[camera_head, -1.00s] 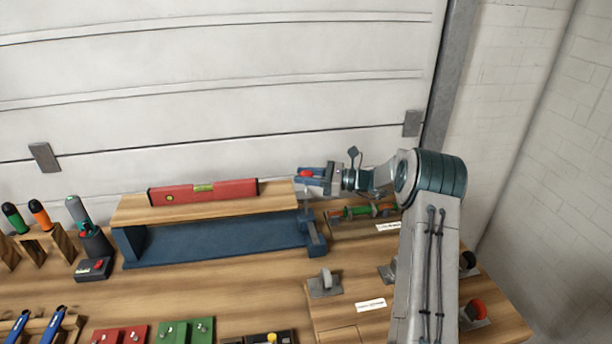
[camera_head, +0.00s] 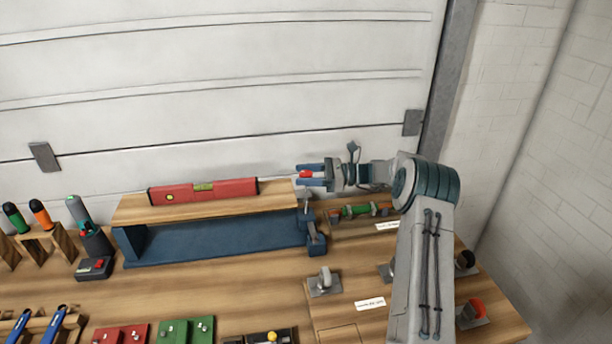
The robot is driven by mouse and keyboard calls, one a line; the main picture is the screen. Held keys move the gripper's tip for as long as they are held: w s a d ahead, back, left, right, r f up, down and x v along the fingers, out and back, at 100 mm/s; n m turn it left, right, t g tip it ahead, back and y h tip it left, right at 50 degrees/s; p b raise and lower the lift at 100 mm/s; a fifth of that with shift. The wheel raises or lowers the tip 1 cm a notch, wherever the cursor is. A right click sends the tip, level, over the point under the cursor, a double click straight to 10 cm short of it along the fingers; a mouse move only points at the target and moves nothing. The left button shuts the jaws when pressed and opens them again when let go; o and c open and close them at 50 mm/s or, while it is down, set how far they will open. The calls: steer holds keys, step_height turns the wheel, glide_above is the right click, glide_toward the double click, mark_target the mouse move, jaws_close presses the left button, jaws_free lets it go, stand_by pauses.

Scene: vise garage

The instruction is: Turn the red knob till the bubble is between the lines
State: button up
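The red spirit level (camera_head: 232,189) lies on top of the wooden board (camera_head: 140,214), with a green-yellow vial (camera_head: 204,187) in its middle. The bubble and its lines are too small to make out. The red knob (camera_head: 306,174) shows at the right end of the board, between the two blue fingers of my gripper (camera_head: 307,175). The fingers lie on either side of the knob, above and below it in the picture. Whether they press on it cannot be told at this size.
A blue base (camera_head: 220,241) lies under the board, with a blue block (camera_head: 316,246) at its right end. A green-and-red part (camera_head: 352,211) lies below my wrist. Tools and small coloured boards stand left and in front. The wall is close behind.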

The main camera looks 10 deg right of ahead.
steer(key=s+d+b, duration=0.2)
steer(key=d, duration=1.1)
steer(key=shift+s+d, duration=0.2)
steer(key=shift+d, duration=0.1)
